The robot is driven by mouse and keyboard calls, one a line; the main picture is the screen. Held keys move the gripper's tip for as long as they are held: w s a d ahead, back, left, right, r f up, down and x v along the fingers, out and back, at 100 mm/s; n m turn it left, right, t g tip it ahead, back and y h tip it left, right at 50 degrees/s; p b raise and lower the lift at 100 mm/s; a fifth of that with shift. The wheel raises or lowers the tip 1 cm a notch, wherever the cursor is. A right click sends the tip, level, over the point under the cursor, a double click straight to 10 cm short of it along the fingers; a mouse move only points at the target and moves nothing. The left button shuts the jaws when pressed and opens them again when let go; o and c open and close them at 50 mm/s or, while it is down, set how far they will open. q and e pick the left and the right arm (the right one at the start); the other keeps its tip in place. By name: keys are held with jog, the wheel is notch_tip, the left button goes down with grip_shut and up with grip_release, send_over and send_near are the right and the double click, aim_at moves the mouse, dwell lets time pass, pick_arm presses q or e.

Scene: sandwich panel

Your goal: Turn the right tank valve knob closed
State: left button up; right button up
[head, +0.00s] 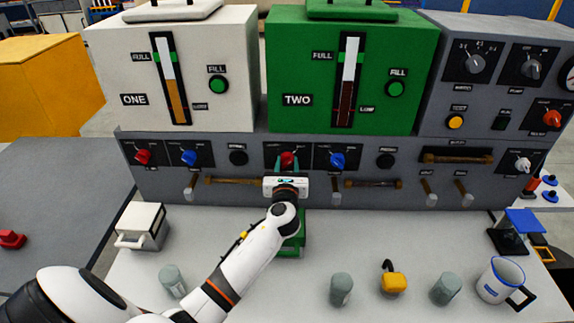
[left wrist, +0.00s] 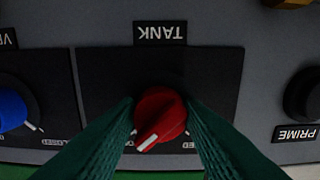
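The right tank valve knob is the red knob (head: 287,159) on the panel below the green tank marked TWO. In the left wrist view, which is upside down, this red knob (left wrist: 160,118) sits under a TANK label. Its white pointer line slants toward the lower left of that picture. My left gripper (head: 287,168) is at this knob, with one green finger on each side. In the left wrist view the fingertips (left wrist: 160,108) meet the knob's sides, and the gripper looks shut on it. Part of the CLOSED lettering is hidden by a finger. My right gripper is not visible.
A blue knob (head: 338,159) and a black prime knob (head: 386,160) are to the right of the red one. Another red knob (head: 142,157) is at the panel's left. On the bench stand a white box (head: 142,226), grey canisters, a yellow object (head: 394,283) and a mug (head: 499,281).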

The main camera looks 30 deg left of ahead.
pick_arm(q)
jog(key=shift+n, duration=0.3)
jog(key=shift+c, duration=0.5)
jog(key=shift+n+b, duration=0.3)
jog(key=shift+n, duration=0.5)
jog(key=n+b, duration=0.1)
jog(key=n, duration=0.5)
jog(key=shift+d+f+b, duration=0.1)
jog(key=shift+b, duration=0.3)
jog(key=n+b, duration=0.1)
jog(key=n, duration=0.3)
jog(key=shift+n+b, duration=0.35)
jog(key=shift+n, duration=0.05)
jog(key=n+b, duration=0.1)
jog(key=n, duration=0.3)
jog(key=shift+n, duration=0.4)
jog(key=shift+n+b, duration=0.3)
jog(key=o, duration=1)
